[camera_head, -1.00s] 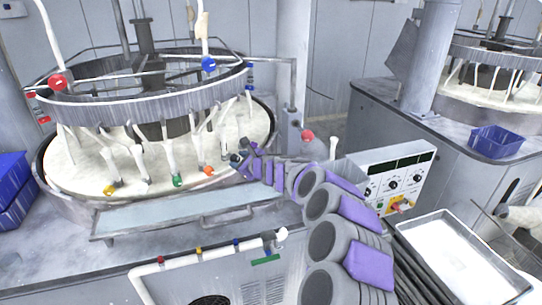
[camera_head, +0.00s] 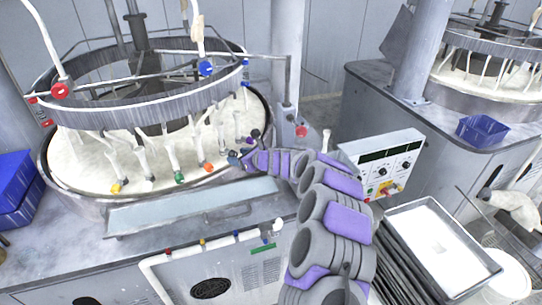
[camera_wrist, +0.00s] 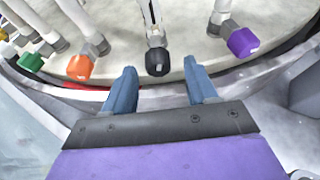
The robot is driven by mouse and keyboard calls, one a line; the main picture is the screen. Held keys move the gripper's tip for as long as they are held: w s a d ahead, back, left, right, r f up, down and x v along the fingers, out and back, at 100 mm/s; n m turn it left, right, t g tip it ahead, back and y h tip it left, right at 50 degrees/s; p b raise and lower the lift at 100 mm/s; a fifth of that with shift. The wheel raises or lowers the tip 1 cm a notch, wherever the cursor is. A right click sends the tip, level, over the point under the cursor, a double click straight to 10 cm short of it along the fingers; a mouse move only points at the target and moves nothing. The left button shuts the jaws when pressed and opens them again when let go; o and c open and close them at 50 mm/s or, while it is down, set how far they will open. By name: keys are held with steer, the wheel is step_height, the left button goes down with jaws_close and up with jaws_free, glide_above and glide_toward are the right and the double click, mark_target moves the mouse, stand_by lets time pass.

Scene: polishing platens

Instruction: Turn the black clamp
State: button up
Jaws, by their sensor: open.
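The black clamp (camera_wrist: 157,62) is a dark knob on a white rod. It stands at the rim of the round platen, near the top middle of the wrist view. My gripper (camera_wrist: 163,85) is open, its two blue fingers pointing at the clamp. The clamp lies just beyond and between the fingertips, apart from both. In the head view my gripper (camera_head: 240,159) reaches the right front edge of the platen (camera_head: 95,165), and a small dark knob (camera_head: 255,134) shows just above it.
An orange knob (camera_wrist: 80,67) stands left of the black clamp and a purple knob (camera_wrist: 243,42) right of it. A metal tray (camera_head: 193,205) lies in front of the platen. A control box (camera_head: 385,160) and a white-filled tray (camera_head: 440,250) are at right.

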steer(key=p+v, duration=0.1)
steer(key=v, duration=1.5)
steer(key=shift+s+d+r+p, duration=0.1)
steer(key=shift+s+d+p, duration=0.1)
steer(key=shift+p, duration=0.1)
